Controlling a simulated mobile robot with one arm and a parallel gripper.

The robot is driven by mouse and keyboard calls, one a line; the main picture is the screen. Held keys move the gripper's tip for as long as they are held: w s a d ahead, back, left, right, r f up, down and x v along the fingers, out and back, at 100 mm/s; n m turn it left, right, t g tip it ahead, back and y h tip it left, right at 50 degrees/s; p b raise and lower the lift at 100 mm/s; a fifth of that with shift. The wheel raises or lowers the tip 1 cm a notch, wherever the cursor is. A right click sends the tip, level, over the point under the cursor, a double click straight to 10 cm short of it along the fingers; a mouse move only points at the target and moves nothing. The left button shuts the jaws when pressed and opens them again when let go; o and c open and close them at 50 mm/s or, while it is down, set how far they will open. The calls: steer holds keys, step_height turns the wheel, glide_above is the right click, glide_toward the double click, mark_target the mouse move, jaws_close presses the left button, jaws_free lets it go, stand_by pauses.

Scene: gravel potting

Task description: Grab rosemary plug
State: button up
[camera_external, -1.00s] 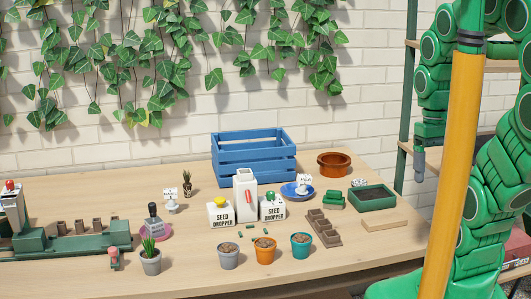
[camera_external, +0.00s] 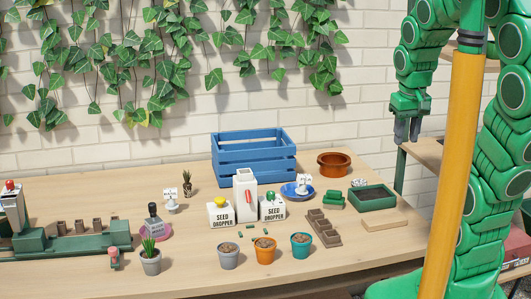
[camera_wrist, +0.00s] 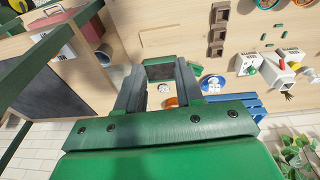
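Two small plants show in the external view, and I cannot tell for certain which is the rosemary plug. One is a small dark plug with spiky leaves (camera_external: 187,183) at the back of the table, behind a little white sign. The other is a spiky green plant in a grey pot (camera_external: 151,257) at the front left. My gripper (camera_external: 408,135) is open and empty, pointing down above the shelf beyond the table's right end, far from both plants. In the wrist view my gripper (camera_wrist: 159,70) shows its two fingers spread with nothing held between them.
A blue crate (camera_external: 253,168), a white bottle (camera_external: 245,202) and white seed droppers (camera_external: 221,219) stand mid-table. Several pots line the front, such as an orange pot (camera_external: 265,257). A green-rimmed tray (camera_external: 373,206) and a brown bowl (camera_external: 334,171) are at the right.

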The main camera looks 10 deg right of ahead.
steer(key=w+d+r+n+t+h, duration=0.1)
steer(key=w+r+t, duration=0.15)
steer(key=w, duration=1.15)
steer(key=w+d+r+n+t+h, duration=0.15)
steer(key=w+t, duration=0.25)
steer(key=w, duration=1)
steer(key=w+a+f+n+t+y, duration=0.1)
steer(key=w+a+n+t+y, duration=0.1)
steer(key=w+a, duration=0.5)
steer(key=w+a+n+t+y, duration=0.2)
steer(key=w+a, duration=0.2)
steer(key=w, duration=0.7)
steer(key=n+g+y, duration=0.9)
steer(key=g+y, duration=0.1)
steer(key=y, duration=0.4)
glide_above(191, 184)
steer(key=s+d, duration=0.2)
steer(key=d, duration=0.6)
steer(key=shift+f, duration=12.35)
steer(key=shift+t+h, duration=0.25)
steer(key=x, duration=0.6)
steer(key=shift+w, duration=0.1)
steer(key=shift+f+x, duration=0.15)
steer(key=shift+x, duration=0.55)
steer(key=shift+f+x, duration=0.15)
steer(key=shift+x, duration=2.05)
